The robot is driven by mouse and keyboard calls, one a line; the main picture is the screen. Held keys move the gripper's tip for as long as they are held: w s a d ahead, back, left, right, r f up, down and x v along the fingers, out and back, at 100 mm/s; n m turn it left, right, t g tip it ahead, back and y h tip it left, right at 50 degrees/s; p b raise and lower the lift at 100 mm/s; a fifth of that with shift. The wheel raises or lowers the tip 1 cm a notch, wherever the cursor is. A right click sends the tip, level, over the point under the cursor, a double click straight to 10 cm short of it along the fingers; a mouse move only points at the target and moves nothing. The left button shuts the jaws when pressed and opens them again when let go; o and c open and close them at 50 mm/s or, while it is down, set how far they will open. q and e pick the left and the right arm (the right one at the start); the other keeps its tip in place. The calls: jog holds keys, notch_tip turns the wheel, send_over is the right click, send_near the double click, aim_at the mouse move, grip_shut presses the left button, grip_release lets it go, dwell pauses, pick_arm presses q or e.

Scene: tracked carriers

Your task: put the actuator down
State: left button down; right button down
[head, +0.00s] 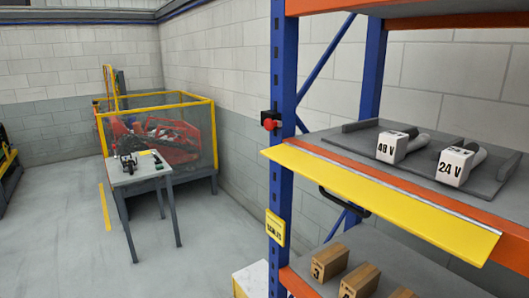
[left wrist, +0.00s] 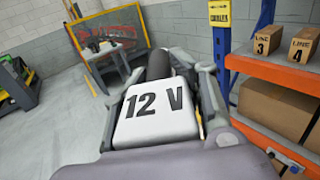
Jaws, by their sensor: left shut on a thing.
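In the left wrist view my left gripper (left wrist: 167,82) is shut on an actuator with a white block marked 12 V (left wrist: 155,118) and a dark cylinder. Its fingers lie on either side of it, and it is held in the air, clear of the shelf at the right. In the head view two similar actuators, 48 V (head: 392,147) and 24 V (head: 454,166), lie on a grey tray (head: 350,138) on the rack's upper shelf. Neither gripper shows in the head view. My right gripper is in neither view.
The orange and blue rack (head: 284,110) has a yellow front panel (head: 380,195) and a red button (head: 270,121). Numbered boxes (head: 330,262) stand on its lower shelf. A small table (head: 140,178) holding items stands before a yellow-framed enclosure (head: 205,140).

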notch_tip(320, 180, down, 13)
jog(key=b, duration=1.2)
